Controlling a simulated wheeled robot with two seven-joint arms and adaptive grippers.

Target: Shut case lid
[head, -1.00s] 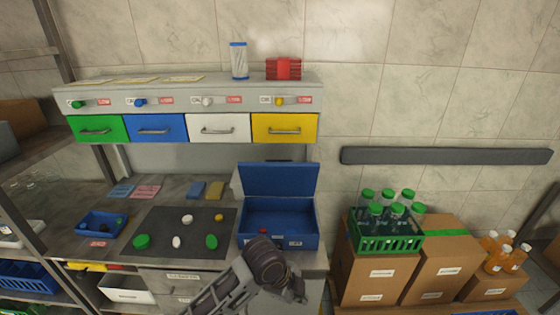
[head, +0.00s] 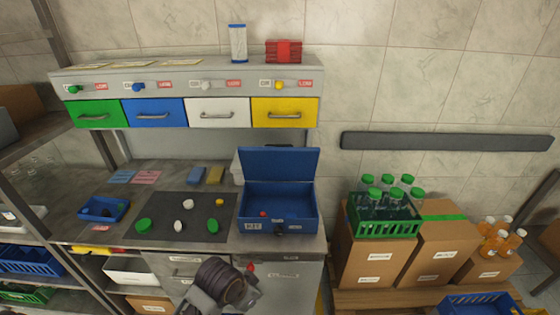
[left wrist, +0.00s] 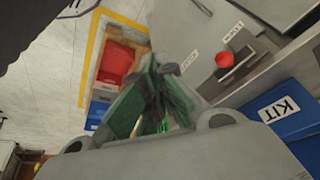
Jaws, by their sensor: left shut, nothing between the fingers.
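The blue case (head: 246,217) stands on the right end of the workbench with its lid (head: 278,163) raised at the back. A small red item lies inside near the front left. Part of the case's front with a KIT label shows at the right edge of the left wrist view (left wrist: 290,105). My left gripper (head: 250,283) is below and in front of the case, off the bench's front edge and apart from the case. In the left wrist view its fingers (left wrist: 160,68) are closed together and empty. My right gripper is not in view.
A dark mat (head: 160,222) with several caps and stones lies left of the case. A blue tray (head: 92,213) is farther left. Colored drawers (head: 154,112) hang above the bench. A red knob (left wrist: 226,60) sits on the bench front. Boxes and a green bottle crate (head: 385,228) stand right.

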